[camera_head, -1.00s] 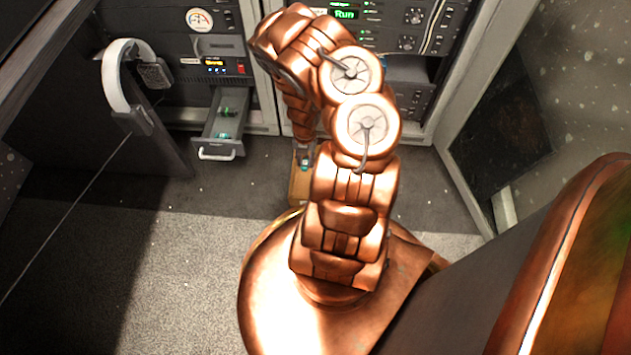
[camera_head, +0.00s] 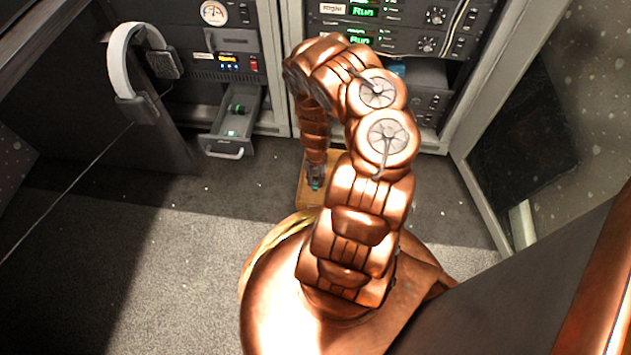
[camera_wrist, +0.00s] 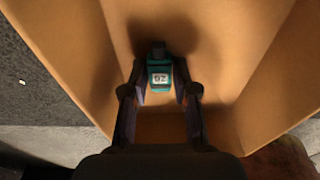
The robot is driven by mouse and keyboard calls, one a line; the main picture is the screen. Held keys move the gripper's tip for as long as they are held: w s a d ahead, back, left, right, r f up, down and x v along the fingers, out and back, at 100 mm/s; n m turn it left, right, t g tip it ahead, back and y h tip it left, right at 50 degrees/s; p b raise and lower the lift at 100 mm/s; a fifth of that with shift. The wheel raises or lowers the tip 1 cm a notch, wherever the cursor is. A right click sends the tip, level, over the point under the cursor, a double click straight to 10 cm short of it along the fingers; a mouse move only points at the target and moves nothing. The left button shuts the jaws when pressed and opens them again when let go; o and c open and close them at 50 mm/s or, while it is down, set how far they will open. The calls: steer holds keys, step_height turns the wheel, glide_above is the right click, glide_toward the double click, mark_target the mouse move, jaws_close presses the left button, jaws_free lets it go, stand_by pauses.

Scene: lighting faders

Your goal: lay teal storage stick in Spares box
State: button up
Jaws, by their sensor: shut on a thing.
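The teal storage stick (camera_wrist: 159,78) has a dark cap end and a white label that seems to read 02 or 20. My gripper (camera_wrist: 160,92) is shut on it, one finger on each side, in the wrist view. The Spares box is an open tan box (camera_wrist: 60,35), and its walls surround the stick and fingers in that view. I cannot tell whether the stick touches the box floor. In the head view the box (camera_head: 308,196) stands on the floor, partly hidden by my arm, with my gripper (camera_head: 315,184) over it.
An open drawer (camera_head: 236,122) with green and teal items juts from the rack at the left. White headphones (camera_head: 124,75) hang on a dark stand. Rack units with green displays (camera_head: 385,15) stand behind. Grey carpet (camera_head: 150,240) is clear at the left.

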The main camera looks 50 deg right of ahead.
steer(key=shift+f, duration=0.15)
steer(key=o, duration=0.8)
steer(key=r+p, duration=0.1)
steer(key=r, duration=0.3)
steer(key=r+p, duration=0.2)
steer(key=r, duration=0.2)
steer(key=w+d+r+p, duration=0.1)
steer(key=r, duration=0.3)
steer(key=shift+d+r+p, duration=0.1)
steer(key=shift+r+p, duration=0.1)
steer(key=shift+p, duration=0.1)
